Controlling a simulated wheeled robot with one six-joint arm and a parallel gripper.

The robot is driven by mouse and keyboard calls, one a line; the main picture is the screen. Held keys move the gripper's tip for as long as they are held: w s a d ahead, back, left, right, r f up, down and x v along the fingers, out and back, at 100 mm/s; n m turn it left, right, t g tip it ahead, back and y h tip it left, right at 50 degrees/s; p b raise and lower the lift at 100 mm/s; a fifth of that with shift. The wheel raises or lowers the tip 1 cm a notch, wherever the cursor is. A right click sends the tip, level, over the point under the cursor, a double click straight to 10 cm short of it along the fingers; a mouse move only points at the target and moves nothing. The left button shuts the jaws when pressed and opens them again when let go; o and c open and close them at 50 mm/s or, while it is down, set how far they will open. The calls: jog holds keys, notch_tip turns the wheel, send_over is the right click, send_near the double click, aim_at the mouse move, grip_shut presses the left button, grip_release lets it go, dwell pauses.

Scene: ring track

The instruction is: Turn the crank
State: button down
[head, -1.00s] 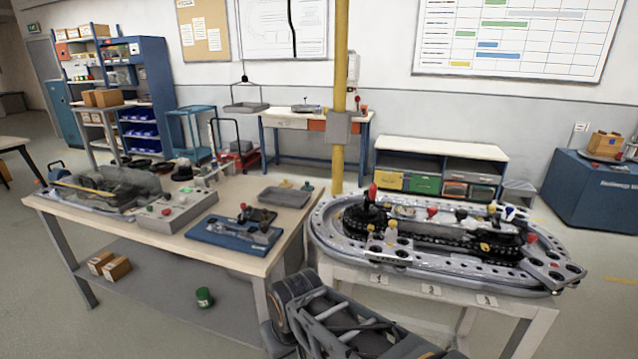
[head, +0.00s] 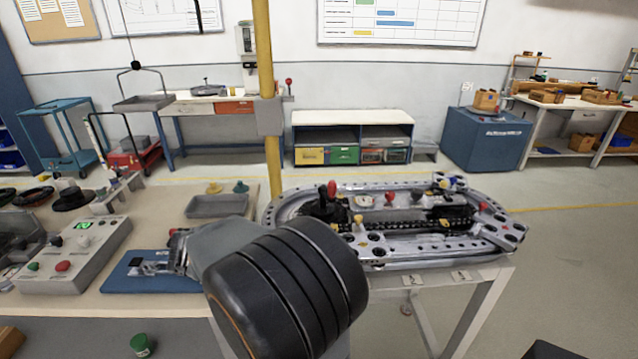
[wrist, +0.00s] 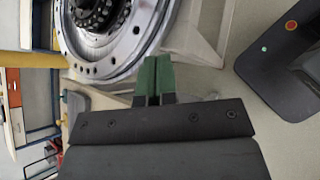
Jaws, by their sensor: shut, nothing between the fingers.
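The crank (head: 332,189) has a red knob and stands upright at the left part of the ring track. The grey oval ring track (head: 480,243) lies on a light stand, right of the workbench. In the head view my arm covers the track's near left edge, and my gripper cannot be made out. In the wrist view my gripper (wrist: 152,70) shows two green fingertips pressed together, with nothing between them. The track's metal rim (wrist: 137,42) is just beyond and left of the fingertips. The crank cannot be made out there.
A yellow post (head: 272,150) rises behind the track's left end. A low cabinet (head: 353,118) stands behind. Floor right of the track is free.

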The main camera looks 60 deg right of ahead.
aim_at(329, 186)
jog(key=w+d+r+n+g+h+p, duration=0.1)
jog(key=w+d+r+n+h, duration=0.15)
jog(key=d+h, duration=0.2)
jog(key=w+d+r+n+g+h, duration=0.1)
jog(key=d+r+n+h, duration=0.25)
jog(key=d, duration=0.25)
jog(key=shift+y, duration=0.5)
jog(key=x, duration=0.4)
jog(key=p+x, duration=0.1)
jog(key=x, duration=0.4)
jog(key=p+x, duration=0.1)
jog(key=x, duration=0.3)
jog(key=shift+s+d+r, duration=0.1)
jog(key=shift+r, duration=0.2)
